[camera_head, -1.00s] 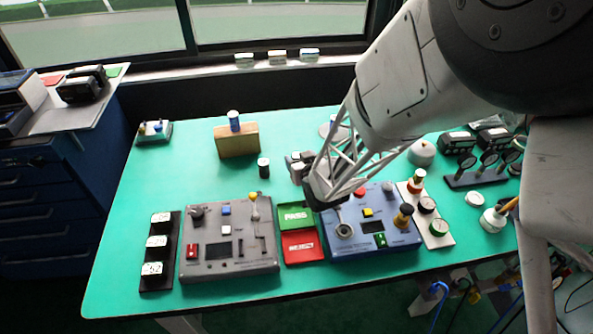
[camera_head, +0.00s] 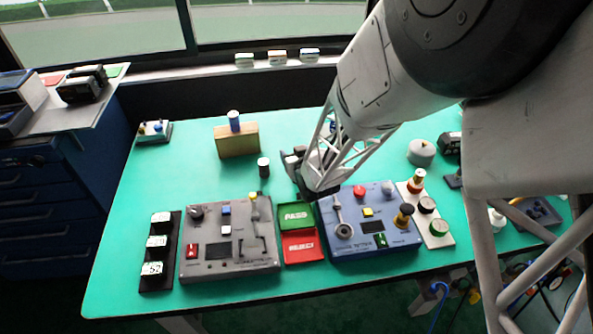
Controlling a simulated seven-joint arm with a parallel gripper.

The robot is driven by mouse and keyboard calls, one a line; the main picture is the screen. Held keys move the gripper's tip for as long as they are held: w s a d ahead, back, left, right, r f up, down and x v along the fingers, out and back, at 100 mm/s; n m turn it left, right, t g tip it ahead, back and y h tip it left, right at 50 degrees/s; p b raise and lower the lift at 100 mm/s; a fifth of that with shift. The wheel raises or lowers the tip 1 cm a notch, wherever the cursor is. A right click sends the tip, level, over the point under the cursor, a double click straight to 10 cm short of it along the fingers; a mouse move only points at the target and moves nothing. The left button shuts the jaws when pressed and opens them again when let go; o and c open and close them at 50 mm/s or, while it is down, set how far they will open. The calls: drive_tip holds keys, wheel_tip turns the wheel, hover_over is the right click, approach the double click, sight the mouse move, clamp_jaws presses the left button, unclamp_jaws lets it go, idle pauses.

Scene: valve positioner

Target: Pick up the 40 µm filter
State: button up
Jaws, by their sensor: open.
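No label reading 40 µm is legible, so I cannot tell which thing is the 40 µm filter. A small blue cylinder with a pale top (camera_head: 234,120) stands at a tan block (camera_head: 238,142) near the back. A dark cylinder with a light top (camera_head: 263,166) stands upright on the green table, in front of the block. My gripper (camera_head: 304,188) is open, low over the table, right of the dark cylinder and apart from it. It is just behind the green PASS tray (camera_head: 296,215). Small grey items (camera_head: 292,157) behind it are partly hidden by it.
A grey control box (camera_head: 228,255) and a blue tester box (camera_head: 370,240) stand at the front, with a red REJECT tray (camera_head: 301,246) between them. A black rack (camera_head: 156,280) is at left. Free table (camera_head: 185,180) lies left of the block. My arm hides much of the right side.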

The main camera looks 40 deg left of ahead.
clamp_jaws()
idle(0.4)
wheel_tip(320, 180, up, 10)
idle(0.8)
idle(0.5)
